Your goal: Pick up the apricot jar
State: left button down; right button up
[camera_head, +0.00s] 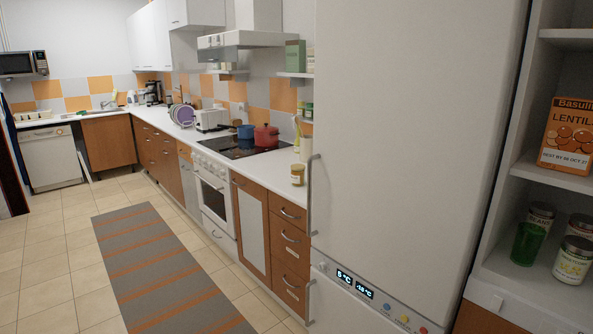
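A small jar (297,175) with a light lid and a yellow-orange label stands upright on the white counter (262,168), near its front edge and just left of the tall fridge. Its label is too small to read, so I cannot tell for sure that it is the apricot jar. Neither of my grippers is in view.
The fridge (410,120) fills the middle right. A red pot (266,137) and a blue pan (245,132) sit on the hob. Open shelves at right hold a lentil box (570,138), several cans and a green glass (527,244). A striped rug (155,265) lies on open floor.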

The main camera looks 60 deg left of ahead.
aim_at(298, 169)
jog(key=i+j+u, duration=0.1)
jog(key=j+u, duration=0.35)
jog(key=i+j+u, duration=0.15)
jog(key=j+u, duration=0.15)
jog(key=u, duration=1.05)
